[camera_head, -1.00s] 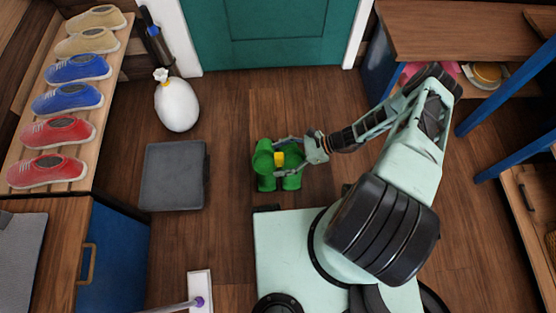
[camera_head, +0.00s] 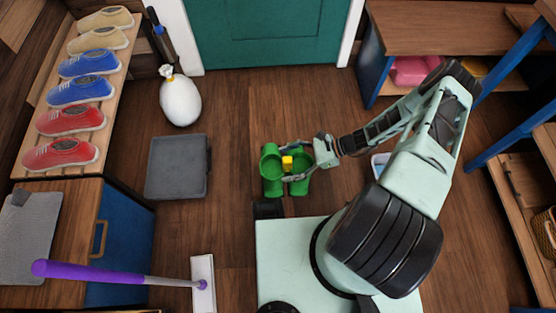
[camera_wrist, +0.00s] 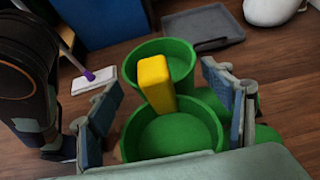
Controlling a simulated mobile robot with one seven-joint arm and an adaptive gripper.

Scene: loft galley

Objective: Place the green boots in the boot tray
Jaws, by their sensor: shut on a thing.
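The green boots (camera_head: 271,172) are a joined pair with a yellow block (camera_head: 287,163) between their tops. My gripper (camera_head: 291,163) is shut on the boots, above the floor beside my base. In the wrist view the boots (camera_wrist: 172,136) stand between the two finger pads, the yellow block (camera_wrist: 156,84) rising between their open tops. The boots' lower parts are mostly hidden there. The boot tray (camera_head: 177,168) is a flat, dark grey, empty tray on the floor left of the boots. It also shows at the top of the wrist view (camera_wrist: 203,25).
A white sack-like object (camera_head: 180,101) stands behind the tray. A shoe rack (camera_head: 103,123) and blue cabinet (camera_head: 124,247) are at left. Bare floor separates tray and boots.

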